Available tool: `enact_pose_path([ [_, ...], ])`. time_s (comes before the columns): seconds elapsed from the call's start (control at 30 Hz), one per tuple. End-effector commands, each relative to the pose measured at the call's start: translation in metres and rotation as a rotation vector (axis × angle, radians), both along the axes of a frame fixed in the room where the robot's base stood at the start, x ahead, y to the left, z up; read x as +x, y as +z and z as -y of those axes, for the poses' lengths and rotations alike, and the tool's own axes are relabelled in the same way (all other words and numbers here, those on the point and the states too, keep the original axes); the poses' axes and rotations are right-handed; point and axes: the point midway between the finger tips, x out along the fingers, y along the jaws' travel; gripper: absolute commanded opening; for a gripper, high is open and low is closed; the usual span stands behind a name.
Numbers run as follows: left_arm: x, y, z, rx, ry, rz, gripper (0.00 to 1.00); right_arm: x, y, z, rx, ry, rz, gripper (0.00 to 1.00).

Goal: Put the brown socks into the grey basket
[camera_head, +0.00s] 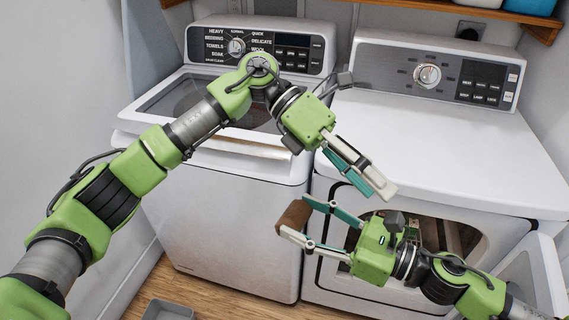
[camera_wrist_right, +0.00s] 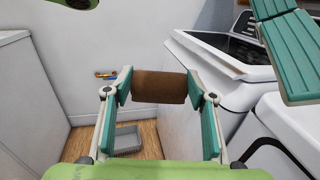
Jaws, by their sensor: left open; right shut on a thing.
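The brown socks (camera_head: 293,217), a rolled brown bundle, are between the fingertips of my right gripper (camera_head: 297,222), which is shut on them in front of the dryer. In the right wrist view the socks (camera_wrist_right: 159,86) span both fingers of the right gripper (camera_wrist_right: 160,92). The grey basket (camera_head: 167,311) is on the floor at the lower left, cut by the frame edge; in the right wrist view the basket (camera_wrist_right: 127,138) shows below and beyond the socks. My left gripper (camera_head: 380,186) is open and empty, just above and right of the right one.
The washer (camera_head: 235,205) stands at left and the dryer (camera_head: 455,150) at right, its door (camera_head: 540,275) open at the lower right. A shelf (camera_head: 480,12) hangs at the top. Wood floor (camera_head: 135,300) is clear around the basket. My left arm crosses the washer.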

Motion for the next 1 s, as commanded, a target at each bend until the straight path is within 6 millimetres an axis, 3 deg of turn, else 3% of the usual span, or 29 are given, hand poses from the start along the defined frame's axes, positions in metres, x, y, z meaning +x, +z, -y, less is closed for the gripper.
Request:
enact_pose_path([
  [0.2,-0.003,-0.012,-0.036,0.201,-0.265,0.451,0.72,0.000,0.000,0.000,0.000,0.000,0.000,0.38],
  [0.4,0.014,-0.012,-0.086,0.405,-0.509,0.752,0.72,0.000,0.000,0.000,0.000,0.000,0.000,0.38],
  [0.6,0.029,-0.002,-0.124,0.550,-0.673,0.902,0.72,0.000,0.000,0.000,0.000,0.000,0.000,0.38],
  [0.77,0.034,0.001,-0.136,0.595,-0.725,0.938,0.72,0.000,0.000,0.000,0.000,0.000,0.000,0.38],
  [1.0,0.034,-0.027,-0.138,0.599,-0.732,0.938,0.72,0.000,0.000,0.000,0.000,0.000,0.000,0.38],
])
